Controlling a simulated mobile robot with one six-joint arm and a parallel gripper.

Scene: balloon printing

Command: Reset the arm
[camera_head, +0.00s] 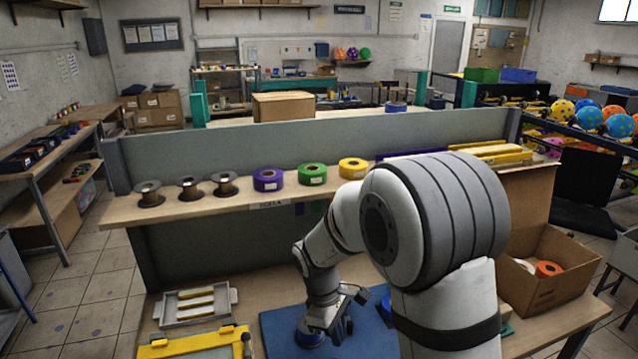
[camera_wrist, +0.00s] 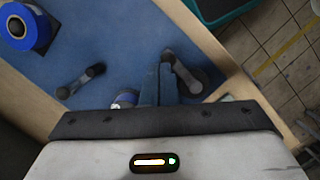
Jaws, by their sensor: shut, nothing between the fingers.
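My arm reaches down over the blue mat (camera_head: 278,326) on the near bench in the head view. My gripper (camera_head: 340,328) is low over the mat, and its tips are partly hidden. In the wrist view my gripper's fingers (camera_wrist: 160,84) are together with nothing between them. The blue mat (camera_wrist: 120,45) lies beneath them. A blue roll (camera_wrist: 24,28) lies on the mat at the upper left of the wrist view, apart from the fingers. Two grey crank-shaped pieces (camera_wrist: 82,80) (camera_wrist: 188,76) show on either side of the fingers; I cannot tell what they are.
A grey tray (camera_head: 232,296) and a yellow frame (camera_head: 165,349) lie left of the mat. A cardboard box (camera_head: 545,284) holding rolls stands at right. Behind, a shelf (camera_head: 235,203) carries empty spools (camera_head: 189,188) and purple (camera_head: 267,179), green (camera_head: 312,174) and yellow (camera_head: 353,168) rolls.

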